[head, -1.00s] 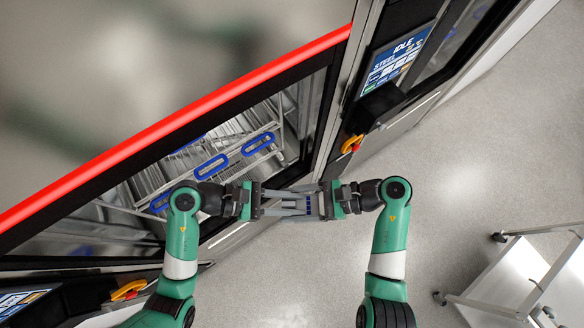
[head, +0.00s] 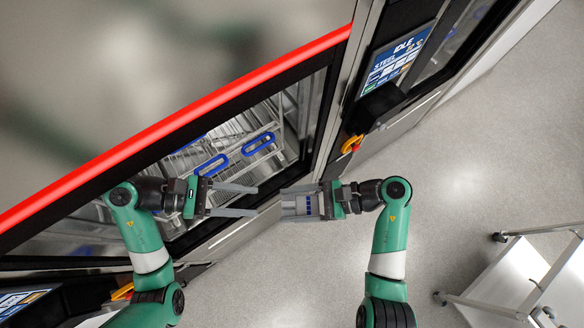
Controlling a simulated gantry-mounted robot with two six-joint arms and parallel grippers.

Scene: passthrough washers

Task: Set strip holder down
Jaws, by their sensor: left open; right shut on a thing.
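The strip holder (head: 301,205) is a small grey piece with dark blue marks, held up in front of the washer. My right gripper (head: 315,203) is shut on it from the right. My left gripper (head: 256,200) is open and empty, its two fingers pointing right toward the holder with a gap between them and it. The holder's right end is hidden by the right gripper.
The washer's glass door (head: 290,130) shows racks with blue handles (head: 258,143) behind it. A red bar (head: 180,120) runs along its top. An IDLE screen (head: 395,62) and yellow-red knob (head: 352,144) are to the right. A white cart (head: 520,275) stands at lower right over open floor.

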